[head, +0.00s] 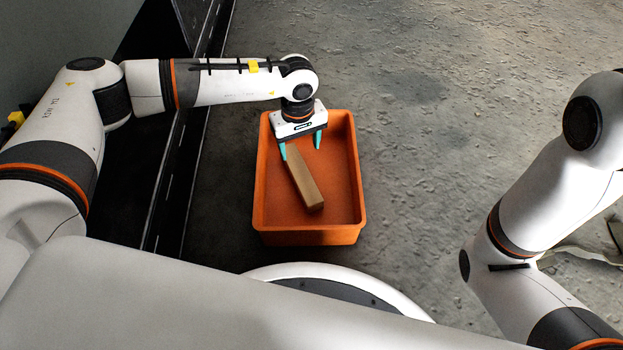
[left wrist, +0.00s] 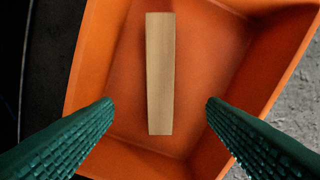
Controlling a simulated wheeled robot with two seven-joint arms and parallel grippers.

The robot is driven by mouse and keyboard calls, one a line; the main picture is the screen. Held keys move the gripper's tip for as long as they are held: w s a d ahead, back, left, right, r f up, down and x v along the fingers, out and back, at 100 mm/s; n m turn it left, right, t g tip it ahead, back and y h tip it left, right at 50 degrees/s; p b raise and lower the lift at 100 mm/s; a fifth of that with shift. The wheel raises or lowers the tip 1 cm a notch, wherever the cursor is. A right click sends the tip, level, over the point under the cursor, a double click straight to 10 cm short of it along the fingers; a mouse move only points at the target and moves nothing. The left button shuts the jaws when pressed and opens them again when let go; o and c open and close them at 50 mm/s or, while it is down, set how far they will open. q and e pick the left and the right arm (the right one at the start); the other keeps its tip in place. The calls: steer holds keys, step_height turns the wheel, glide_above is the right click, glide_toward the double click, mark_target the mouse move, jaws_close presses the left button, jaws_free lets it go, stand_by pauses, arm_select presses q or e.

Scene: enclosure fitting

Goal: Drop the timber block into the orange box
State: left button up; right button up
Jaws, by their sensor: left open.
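The timber block (head: 304,182) is a long pale brown bar inside the orange box (head: 340,236). In the left wrist view the timber block (left wrist: 160,75) lies between the fingers in the picture, apart from both, with the orange box (left wrist: 100,60) floor around it. Whether it rests flat on the floor I cannot tell for sure. My left gripper (head: 301,147) is open and points down over the far part of the box. Its green fingertips (left wrist: 160,105) are spread wide and hold nothing. My right gripper is out of view; only part of my right arm shows.
The box stands on a rough grey concrete floor (head: 450,100), with wide clear floor to its right. A dark strip with white lines (head: 172,170) runs along the left. A pale strap or cable (head: 580,256) lies at the right edge, by my right arm.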

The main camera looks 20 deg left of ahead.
arm_select(q)
step_height(320, 180, up, 12)
steer(key=p, duration=0.6)
steer(key=shift+p, duration=0.3)
